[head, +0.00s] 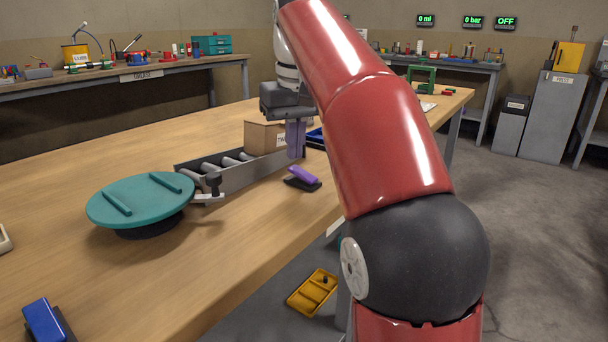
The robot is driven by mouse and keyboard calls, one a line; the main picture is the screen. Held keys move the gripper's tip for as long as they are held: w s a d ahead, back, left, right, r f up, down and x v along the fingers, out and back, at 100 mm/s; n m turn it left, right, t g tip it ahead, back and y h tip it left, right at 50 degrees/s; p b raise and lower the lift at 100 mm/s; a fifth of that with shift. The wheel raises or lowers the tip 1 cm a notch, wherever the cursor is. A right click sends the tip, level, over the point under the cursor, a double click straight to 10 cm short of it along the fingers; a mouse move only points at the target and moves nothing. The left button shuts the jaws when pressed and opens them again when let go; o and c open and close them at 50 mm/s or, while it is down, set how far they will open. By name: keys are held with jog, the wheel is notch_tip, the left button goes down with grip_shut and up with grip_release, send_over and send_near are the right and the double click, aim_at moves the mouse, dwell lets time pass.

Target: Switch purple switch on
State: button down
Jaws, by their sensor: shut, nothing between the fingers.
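The purple switch (304,174) is a small purple rocker on a dark base. It lies on the wooden table near its right edge, in front of the roller conveyor. The rocker looks tilted, with its left end higher. My gripper (296,154) hangs down from its dark grey body and has purple fingers. The fingers are shut and empty, and their tips show just above and behind the switch in the picture. A gap shows between tips and switch; I cannot tell the exact distance.
The conveyor (236,178) carries a cardboard box (264,138). A teal round turntable (142,200) stands to the left. A blue switch (42,318) lies at the front left. A wall display (505,22) reads OFF. Clear tabletop lies in front of the purple switch.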

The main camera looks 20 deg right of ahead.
aim_at(295, 168)
jog(key=shift+f+b, duration=0.8)
jog(key=shift+f, duration=0.35)
dwell(0.9)
notch_tip(295, 168, up, 5)
jog(key=p, duration=0.5)
jog(key=shift+p, duration=0.3)
jog(key=shift+r, duration=1.05)
